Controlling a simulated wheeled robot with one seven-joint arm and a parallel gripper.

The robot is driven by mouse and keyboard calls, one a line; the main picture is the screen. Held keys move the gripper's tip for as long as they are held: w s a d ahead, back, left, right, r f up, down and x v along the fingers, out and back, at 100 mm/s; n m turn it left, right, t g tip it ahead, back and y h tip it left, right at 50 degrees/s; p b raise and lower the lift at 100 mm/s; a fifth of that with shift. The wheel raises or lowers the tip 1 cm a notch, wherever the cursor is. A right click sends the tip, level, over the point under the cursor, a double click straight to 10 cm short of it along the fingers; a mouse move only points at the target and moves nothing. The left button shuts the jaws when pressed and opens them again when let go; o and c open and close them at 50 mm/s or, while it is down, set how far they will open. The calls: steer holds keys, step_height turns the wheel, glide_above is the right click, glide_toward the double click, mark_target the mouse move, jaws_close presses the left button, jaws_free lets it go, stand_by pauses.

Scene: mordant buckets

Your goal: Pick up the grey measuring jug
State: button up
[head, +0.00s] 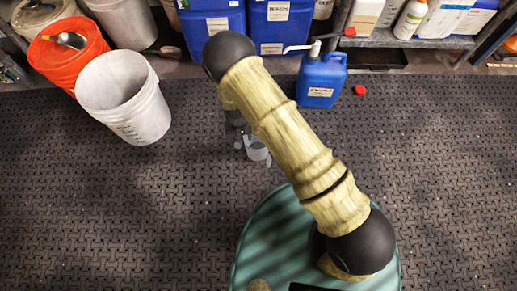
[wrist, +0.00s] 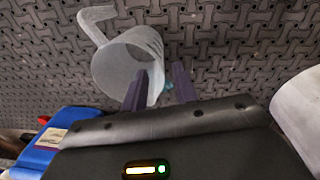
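The grey measuring jug (head: 257,151) is on the dark floor mat in the head view, partly hidden behind my arm. In the wrist view the jug (wrist: 112,68) shows its open mouth, with its handle at the upper left. My gripper (wrist: 160,82) is open, its two dark fingers apart. The left finger overlaps the jug's mouth, and the right finger is just outside its right side. Part of the jug's wall shows between them. I cannot tell whether either finger touches it. In the head view my gripper is mostly hidden.
A white bucket (head: 140,116) and an orange bucket (head: 62,58) stand at the upper left. A blue canister (head: 321,82) with a white spout stands at the back, a red cap (head: 360,90) beside it. Shelves line the back. The mat (head: 450,170) is clear at right.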

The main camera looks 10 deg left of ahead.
steer(key=shift+f, duration=0.65)
steer(key=f+b, duration=0.4)
steer(key=f, duration=0.1)
steer(key=shift+w+f+b, duration=0.15)
steer(key=shift+w+b, duration=0.15)
steer(key=shift+w, duration=0.05)
jaws_close()
